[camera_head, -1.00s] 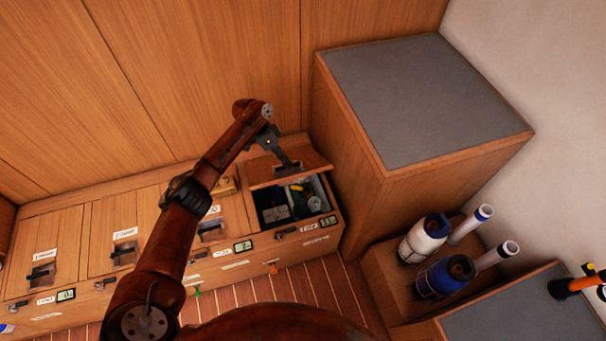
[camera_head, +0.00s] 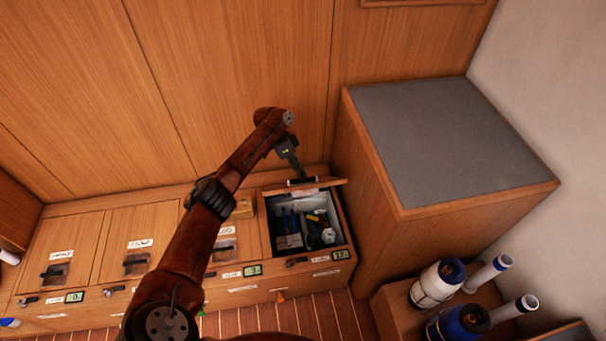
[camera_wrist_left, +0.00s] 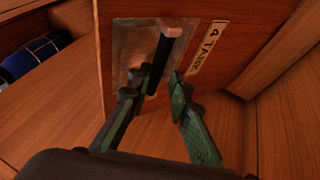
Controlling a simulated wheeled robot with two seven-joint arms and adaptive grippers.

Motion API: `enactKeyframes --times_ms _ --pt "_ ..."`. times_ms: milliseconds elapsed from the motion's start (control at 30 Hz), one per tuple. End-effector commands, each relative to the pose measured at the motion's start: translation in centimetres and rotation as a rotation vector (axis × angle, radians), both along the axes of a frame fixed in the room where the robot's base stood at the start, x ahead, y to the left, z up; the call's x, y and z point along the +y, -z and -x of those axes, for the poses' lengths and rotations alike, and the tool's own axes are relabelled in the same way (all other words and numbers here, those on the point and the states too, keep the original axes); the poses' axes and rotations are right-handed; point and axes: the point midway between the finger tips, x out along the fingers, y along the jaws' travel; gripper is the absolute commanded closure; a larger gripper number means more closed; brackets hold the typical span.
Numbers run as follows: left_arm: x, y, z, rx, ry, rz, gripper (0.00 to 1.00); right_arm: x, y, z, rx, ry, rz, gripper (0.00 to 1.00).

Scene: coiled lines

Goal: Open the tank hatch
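The tank hatch (camera_head: 330,184), a wooden lid on the bench's right end, stands raised and nearly edge-on over its open compartment (camera_head: 348,232). The left wrist view shows the hatch (camera_wrist_left: 192,35) with a "4 TANK" label (camera_wrist_left: 208,48), a metal recess plate (camera_wrist_left: 128,50) and a black bar handle (camera_wrist_left: 170,52). My left gripper (camera_head: 302,178) is at the hatch. Its fingers (camera_wrist_left: 161,80) are apart on either side of the handle, with a gap at the right finger; firm contact is unclear. My right gripper is not in view.
Dark items and a round grey piece (camera_head: 328,236) lie inside the compartment. A tall grey-topped cabinet (camera_head: 440,145) stands close right. White (camera_head: 437,283) and blue (camera_head: 455,325) containers stand front right.

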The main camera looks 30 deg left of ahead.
Motion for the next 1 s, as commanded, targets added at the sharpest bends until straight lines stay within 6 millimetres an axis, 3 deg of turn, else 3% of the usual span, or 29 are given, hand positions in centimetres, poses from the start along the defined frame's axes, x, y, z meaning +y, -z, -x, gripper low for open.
enactKeyframes --times_ms 33,233,1000 --pt "0.42 1.03 0.35 0.010 -0.005 -0.010 0.83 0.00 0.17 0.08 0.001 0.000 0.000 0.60" --pt "0.46 0.85 0.33 0.009 -0.006 -0.010 0.71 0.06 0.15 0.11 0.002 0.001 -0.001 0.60" --pt "-0.01 0.29 0.08 0.005 0.001 -0.003 0.71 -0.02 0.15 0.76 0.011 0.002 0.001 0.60"
